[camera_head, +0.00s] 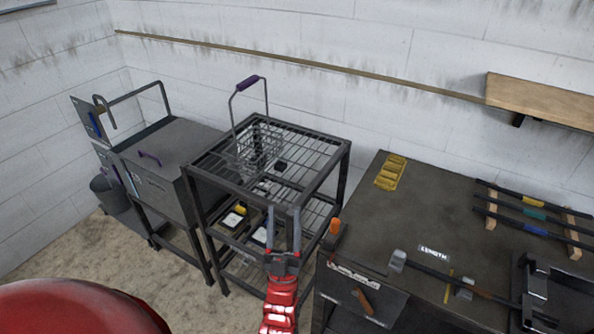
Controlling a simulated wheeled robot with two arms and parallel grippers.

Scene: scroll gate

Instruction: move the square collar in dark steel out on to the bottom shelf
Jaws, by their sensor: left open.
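The black wire rack (340,170) stands in the middle, with a top shelf and lower shelves below it. A wire basket (243,150) with a tall purple-gripped handle stands on the top shelf and has dark pieces inside. A small dark piece (281,166) shows just right of the basket. I cannot tell which dark piece is the square collar. My left gripper (285,210) is open, its two grey fingers pointing up in front of the rack's front right. Nothing shows between them. The bottom shelf is mostly hidden by the rack frame and gripper. My right gripper is not in view.
A yellow piece and small pale labelled items (233,219) sit on a lower shelf. A grey metal cabinet (165,150) stands left of the rack.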

